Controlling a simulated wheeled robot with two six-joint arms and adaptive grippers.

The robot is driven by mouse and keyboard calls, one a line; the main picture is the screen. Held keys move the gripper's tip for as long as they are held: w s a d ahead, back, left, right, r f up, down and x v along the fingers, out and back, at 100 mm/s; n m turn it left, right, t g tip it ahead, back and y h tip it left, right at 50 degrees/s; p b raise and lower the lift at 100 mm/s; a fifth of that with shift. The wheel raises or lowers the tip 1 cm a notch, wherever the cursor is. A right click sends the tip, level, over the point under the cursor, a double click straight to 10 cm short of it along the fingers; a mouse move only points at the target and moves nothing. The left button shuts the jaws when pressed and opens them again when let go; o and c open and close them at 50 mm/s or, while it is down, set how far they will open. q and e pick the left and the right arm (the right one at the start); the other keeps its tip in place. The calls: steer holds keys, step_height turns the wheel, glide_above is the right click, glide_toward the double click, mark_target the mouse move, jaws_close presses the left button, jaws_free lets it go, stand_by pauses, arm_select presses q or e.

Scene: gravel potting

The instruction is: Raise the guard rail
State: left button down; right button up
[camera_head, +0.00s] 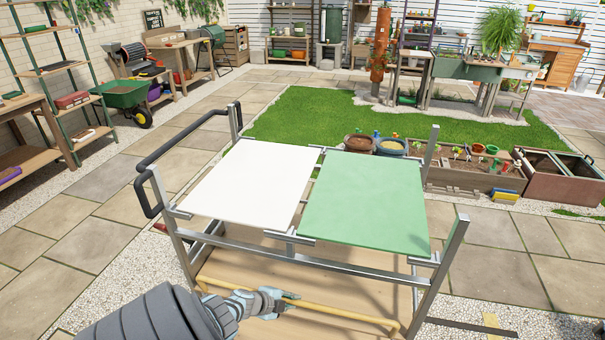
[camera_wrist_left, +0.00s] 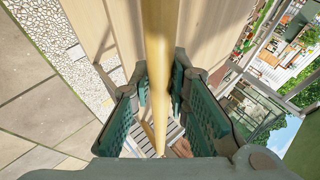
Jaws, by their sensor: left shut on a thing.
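The guard rail (camera_head: 345,314) is a thin yellow bar along the near side of a metal-framed cart. It lies low, below the level of the cart's top panels, and slopes slightly down to the right in the head view. My left gripper (camera_head: 279,297) is shut on the rail left of its middle. In the left wrist view the rail (camera_wrist_left: 157,40) runs between the two green-padded fingers of my left gripper (camera_wrist_left: 160,105). The fingers hide part of it. My right gripper is not in view.
The cart carries a white panel (camera_head: 248,182) and a green panel (camera_head: 366,203) on top, above a wooden lower shelf (camera_head: 255,268). Metal corner posts (camera_head: 440,265) rise at the sides, and a dark push handle (camera_head: 190,140) is at the left. Paving and gravel surround it.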

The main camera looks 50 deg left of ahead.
arm_select(q)
steer(key=shift+w+a, duration=0.7)
steer(key=shift+w, duration=0.15)
steer(key=shift+w+r, duration=0.1)
steer(key=shift+r, duration=0.05)
steer(key=c, duration=1.5)
jaws_free()
steer(key=shift+c, duration=0.2)
steer(key=v, duration=0.7)
